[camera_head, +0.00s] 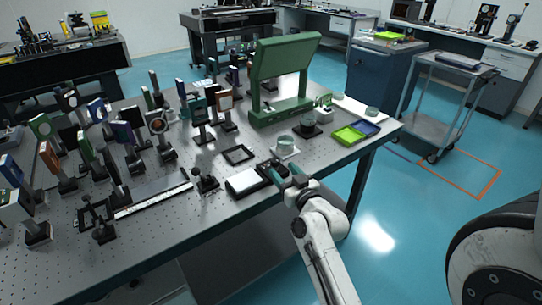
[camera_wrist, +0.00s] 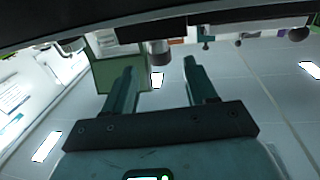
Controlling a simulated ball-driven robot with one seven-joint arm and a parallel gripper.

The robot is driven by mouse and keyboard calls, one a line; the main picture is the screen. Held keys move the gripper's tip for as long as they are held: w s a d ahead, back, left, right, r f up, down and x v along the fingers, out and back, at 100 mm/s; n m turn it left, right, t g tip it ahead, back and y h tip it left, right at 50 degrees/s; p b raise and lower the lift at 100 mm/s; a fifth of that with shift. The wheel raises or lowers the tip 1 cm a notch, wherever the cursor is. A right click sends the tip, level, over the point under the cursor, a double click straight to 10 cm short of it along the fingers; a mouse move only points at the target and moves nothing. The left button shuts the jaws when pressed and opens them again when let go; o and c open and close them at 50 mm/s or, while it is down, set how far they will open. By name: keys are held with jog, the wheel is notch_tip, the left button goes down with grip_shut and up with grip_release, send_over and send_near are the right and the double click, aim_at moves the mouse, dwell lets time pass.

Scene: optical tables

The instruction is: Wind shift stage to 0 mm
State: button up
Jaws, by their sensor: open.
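My gripper (camera_head: 287,174) reaches over the near right edge of the optical table (camera_head: 225,205). Its two teal fingers also show in the wrist view (camera_wrist: 160,88), spread apart with nothing between their tips. A small dark block (camera_head: 266,168) with a pale plate beside it sits just left of the fingers; it appears to be the shift stage, but its scale cannot be read. In the wrist view a grey cylindrical knob (camera_wrist: 158,52) stands out from a dark body, ahead of and between the fingers. I cannot tell whether the fingers touch it.
A green frame (camera_head: 283,75) stands behind my gripper. A clear round dish (camera_head: 286,145) and a green tray (camera_head: 348,135) lie nearby. Many post-mounted optics (camera_head: 158,127) crowd the left of the table. Open floor (camera_head: 385,235) lies to the right, with a cart (camera_head: 435,125) beyond.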

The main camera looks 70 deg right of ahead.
aim_at(272, 159)
jog(key=p+x, duration=0.1)
jog(key=x, duration=0.7)
jog(key=shift+p, duration=0.3)
jog(key=shift+c, duration=0.4)
jog(key=c, duration=0.9)
jog(key=shift+f+b, duration=0.15)
jog(key=shift+b, duration=0.25)
